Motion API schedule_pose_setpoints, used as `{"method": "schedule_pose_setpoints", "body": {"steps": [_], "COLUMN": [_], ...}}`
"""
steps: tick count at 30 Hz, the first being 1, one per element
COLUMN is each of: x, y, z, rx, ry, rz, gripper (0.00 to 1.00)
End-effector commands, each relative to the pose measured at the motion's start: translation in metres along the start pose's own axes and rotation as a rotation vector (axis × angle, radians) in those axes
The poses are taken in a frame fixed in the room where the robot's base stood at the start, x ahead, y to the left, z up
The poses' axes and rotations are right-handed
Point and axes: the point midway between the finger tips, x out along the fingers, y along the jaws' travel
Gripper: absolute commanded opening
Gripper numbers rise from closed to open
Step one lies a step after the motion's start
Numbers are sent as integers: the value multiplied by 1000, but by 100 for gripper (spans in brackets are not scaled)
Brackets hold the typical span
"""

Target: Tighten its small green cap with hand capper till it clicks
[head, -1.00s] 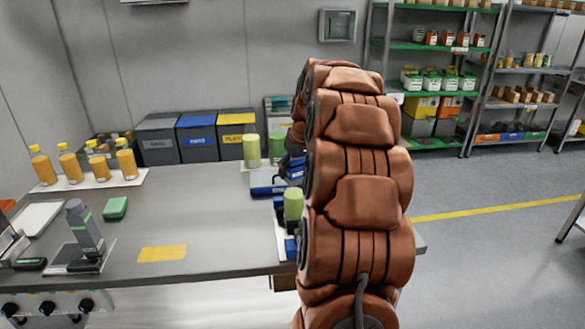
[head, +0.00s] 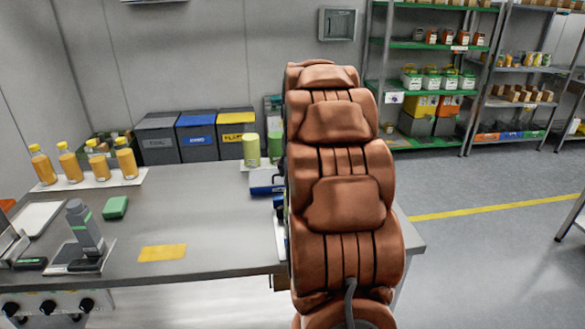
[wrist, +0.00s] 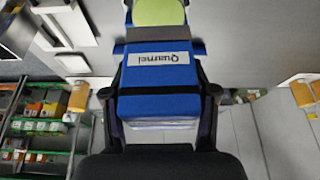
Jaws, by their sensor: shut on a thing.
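In the wrist view my gripper (wrist: 160,98) has a finger on each side of a blue block (wrist: 160,82) with a white label, and is shut on it. I cannot tell whether this block is the hand capper. A light green round thing (wrist: 158,12) shows just beyond it, past a grey band. In the head view my own arm hides my gripper and the block. I cannot make out a small green cap in either view.
Two green cylinders (head: 251,150) and a blue thing (head: 264,182) are left of my arm on the grey bench (head: 215,215). Orange bottles (head: 98,161) with yellow caps stand at the left. Lidded bins (head: 197,137) line the back. Mid-bench is mostly clear.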

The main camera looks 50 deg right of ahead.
Motion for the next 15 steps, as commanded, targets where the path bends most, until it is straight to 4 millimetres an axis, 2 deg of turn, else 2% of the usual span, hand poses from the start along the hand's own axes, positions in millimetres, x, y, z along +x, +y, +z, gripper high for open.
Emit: {"method": "schedule_pose_setpoints", "body": {"steps": [9, 15], "x": [0, -1], "y": [0, 1], "z": [0, 0], "rx": [17, 168], "ry": [-1, -1], "rz": [8, 72], "gripper": [9, 9]}}
